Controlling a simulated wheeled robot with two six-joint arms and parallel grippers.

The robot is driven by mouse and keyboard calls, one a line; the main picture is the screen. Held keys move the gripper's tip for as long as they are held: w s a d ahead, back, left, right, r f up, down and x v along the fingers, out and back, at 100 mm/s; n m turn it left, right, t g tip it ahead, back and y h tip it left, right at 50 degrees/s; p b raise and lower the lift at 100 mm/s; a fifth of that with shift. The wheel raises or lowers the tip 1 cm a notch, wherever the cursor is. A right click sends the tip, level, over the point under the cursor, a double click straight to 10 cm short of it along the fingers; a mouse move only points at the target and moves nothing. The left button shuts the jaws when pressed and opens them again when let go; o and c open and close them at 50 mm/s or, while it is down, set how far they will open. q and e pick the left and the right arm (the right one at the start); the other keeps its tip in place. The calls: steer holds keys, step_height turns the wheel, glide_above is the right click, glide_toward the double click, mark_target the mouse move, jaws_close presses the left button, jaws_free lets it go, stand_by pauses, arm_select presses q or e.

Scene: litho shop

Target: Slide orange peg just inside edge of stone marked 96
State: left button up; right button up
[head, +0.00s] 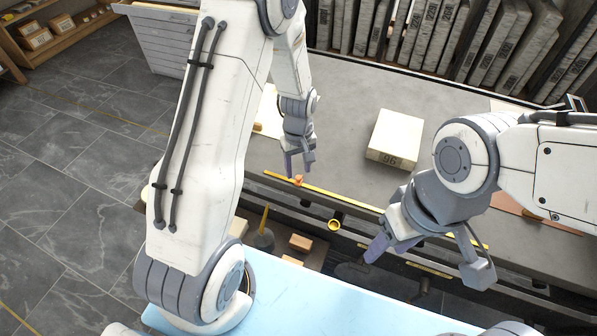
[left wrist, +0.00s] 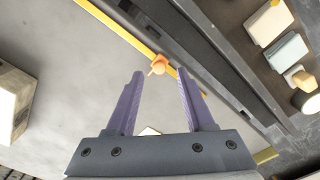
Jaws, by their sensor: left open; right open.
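The orange peg (head: 298,180) stands at the yellow strip along the front edge of the grey table. It also shows in the left wrist view (left wrist: 158,65), just beyond and between the fingertips. My left gripper (head: 300,170) is open and close to the peg; in the wrist view the purple fingers (left wrist: 160,85) are apart with nothing gripped. The pale stone marked 96 (head: 395,138) lies flat on the table, right of the left gripper; part of a pale block shows at the left of the wrist view (left wrist: 12,100). My right gripper (head: 400,256) is open, in front of the table edge.
The yellow strip (head: 345,197) runs along the table's front edge. Upright grey slabs (head: 430,35) fill a rack behind. The grey tabletop (head: 350,160) is clear between peg and stone.

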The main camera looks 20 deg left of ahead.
mark_target(299, 180)
arm_select(q)
steer(key=shift+f, duration=1.15)
jaws_close()
stand_by(0.6)
